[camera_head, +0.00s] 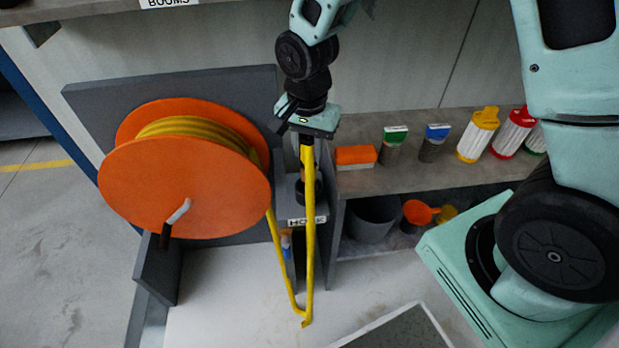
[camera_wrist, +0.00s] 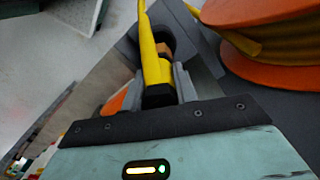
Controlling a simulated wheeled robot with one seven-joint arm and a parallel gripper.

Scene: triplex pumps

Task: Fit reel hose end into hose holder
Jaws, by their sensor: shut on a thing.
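The yellow reel hose (camera_head: 309,240) runs off the orange reel (camera_head: 200,195), down to the floor in a loop and back up to my gripper (camera_head: 307,138). My gripper is shut on the hose's end, which shows as a black cuff (camera_wrist: 158,96) between the two grey fingers in the wrist view. The hose hangs down from the fingers. The grey hose holder (camera_head: 314,214), with a label on its front, stands right behind the hose in the head view. The hose hides part of it. I cannot tell whether the hose end touches the holder.
A shelf (camera_head: 430,150) to the right bears an orange block (camera_head: 356,156) and several colored canisters and brushes. A grey panel stands behind the reel. Floor in front is mostly clear.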

